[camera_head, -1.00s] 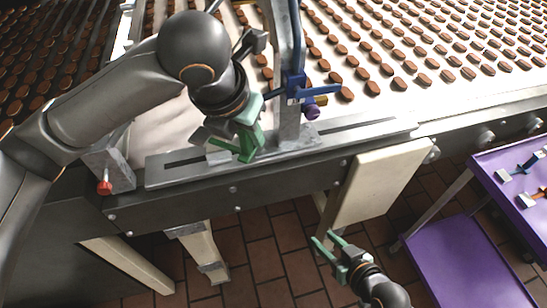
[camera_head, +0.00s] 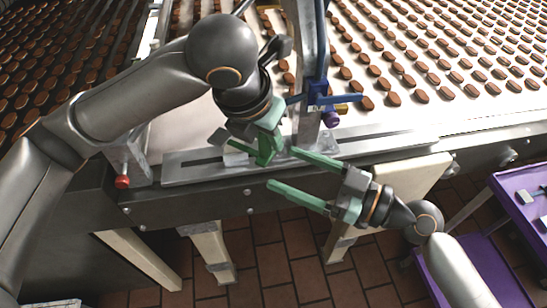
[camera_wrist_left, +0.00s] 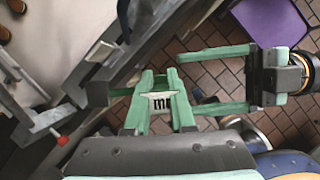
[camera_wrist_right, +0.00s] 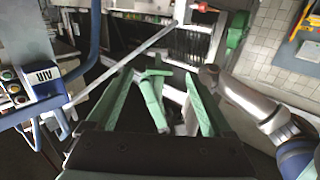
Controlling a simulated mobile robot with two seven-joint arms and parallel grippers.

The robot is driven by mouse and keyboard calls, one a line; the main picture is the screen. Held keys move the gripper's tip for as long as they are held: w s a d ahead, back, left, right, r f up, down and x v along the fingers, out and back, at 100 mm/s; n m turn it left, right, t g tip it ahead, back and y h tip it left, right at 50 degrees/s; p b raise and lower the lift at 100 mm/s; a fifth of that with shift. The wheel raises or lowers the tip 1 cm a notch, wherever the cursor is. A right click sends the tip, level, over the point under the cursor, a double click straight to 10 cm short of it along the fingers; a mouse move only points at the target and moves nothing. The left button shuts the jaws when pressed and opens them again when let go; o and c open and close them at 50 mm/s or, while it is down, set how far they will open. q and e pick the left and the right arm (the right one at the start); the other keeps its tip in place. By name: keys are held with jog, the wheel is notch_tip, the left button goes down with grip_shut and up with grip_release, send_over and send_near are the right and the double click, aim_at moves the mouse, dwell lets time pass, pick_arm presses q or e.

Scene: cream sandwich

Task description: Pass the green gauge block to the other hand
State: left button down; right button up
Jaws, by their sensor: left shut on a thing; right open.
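My left gripper (camera_head: 264,156) points down in front of the conveyor rail and is shut on the green gauge block. In the left wrist view the block (camera_wrist_left: 161,101), with dark lettering on a pale face, sits between the green fingers. In the head view the fingers mostly hide it. My right gripper (camera_head: 281,168) is open and empty, its long green fingers pointing left at the left fingertips. In the left wrist view the right gripper (camera_wrist_left: 185,83) is just right of the block. In the right wrist view the left gripper's green parts (camera_wrist_right: 153,96) show between the right fingers.
The conveyor (camera_head: 385,60) with rows of brown biscuits lies behind a metal rail (camera_head: 195,170). A small grey block (camera_head: 235,159) is on the rail. A metal post with a blue clamp (camera_head: 322,99) stands close behind the grippers. A purple cart (camera_head: 525,195) stands at right.

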aim_at(236, 145)
jog(key=x, duration=1.1)
jog(key=shift+a, duration=0.25)
grip_shut()
pick_arm(q)
jog(key=c, duration=0.8)
grip_release()
jog(key=shift+o, duration=0.6)
jog(key=shift+d, duration=0.15)
jog(key=shift+s, duration=0.15)
